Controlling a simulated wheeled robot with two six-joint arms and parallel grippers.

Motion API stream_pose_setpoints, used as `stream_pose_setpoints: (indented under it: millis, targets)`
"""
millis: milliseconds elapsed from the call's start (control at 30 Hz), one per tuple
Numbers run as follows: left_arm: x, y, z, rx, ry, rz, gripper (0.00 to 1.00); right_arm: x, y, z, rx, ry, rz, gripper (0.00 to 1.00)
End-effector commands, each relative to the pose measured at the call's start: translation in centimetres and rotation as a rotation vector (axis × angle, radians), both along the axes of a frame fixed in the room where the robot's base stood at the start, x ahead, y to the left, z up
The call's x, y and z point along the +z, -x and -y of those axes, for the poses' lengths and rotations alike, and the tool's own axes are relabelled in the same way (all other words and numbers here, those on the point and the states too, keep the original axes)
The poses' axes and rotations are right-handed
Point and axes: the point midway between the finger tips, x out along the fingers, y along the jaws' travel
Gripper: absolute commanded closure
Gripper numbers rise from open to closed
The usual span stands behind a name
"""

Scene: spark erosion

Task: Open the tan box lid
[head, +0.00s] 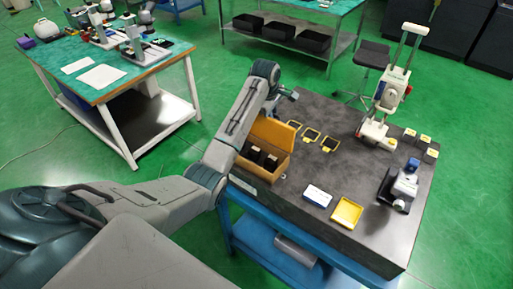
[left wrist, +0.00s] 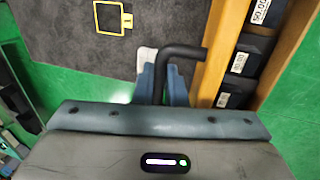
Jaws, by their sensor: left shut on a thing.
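The tan box (head: 257,167) stands at the table's left edge, with dark blocks (head: 262,158) inside. Its tan lid (head: 276,132) stands raised along the far side, so the inside shows. In the left wrist view, a tan panel (left wrist: 217,45) runs beside labelled black blocks (left wrist: 245,62). My left gripper (head: 288,95) is beyond the raised lid. In the left wrist view, the gripper (left wrist: 163,82) is shut on a black L-shaped bar (left wrist: 181,51), whose bent end reaches to the tan panel. Whether they touch is unclear. My right gripper is out of view.
On the dark table (head: 300,180) lie yellow-framed pieces (head: 311,134), a white-blue card box (head: 318,196) and a yellow tray (head: 346,213). A grey device (head: 399,186) stands at the right and a tall white instrument (head: 389,92) at the back. The table's middle is clear.

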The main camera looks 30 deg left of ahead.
Motion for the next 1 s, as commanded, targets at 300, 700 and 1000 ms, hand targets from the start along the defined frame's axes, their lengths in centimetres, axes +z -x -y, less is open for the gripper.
stream_pose_setpoints:
  millis: [300, 700, 1000]
  targets:
    - [0.0, -0.1, 0.0, 0.001, 0.0, 0.001, 1.0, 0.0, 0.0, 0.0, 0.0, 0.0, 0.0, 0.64]
    - [-1.1, -1.6, 0.2, 0.001, 0.001, 0.0, 1.0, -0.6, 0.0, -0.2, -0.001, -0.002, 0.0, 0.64]
    - [-1.1, -1.6, 0.2, 0.001, 0.001, 0.0, 0.73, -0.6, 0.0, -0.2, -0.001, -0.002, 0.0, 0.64]
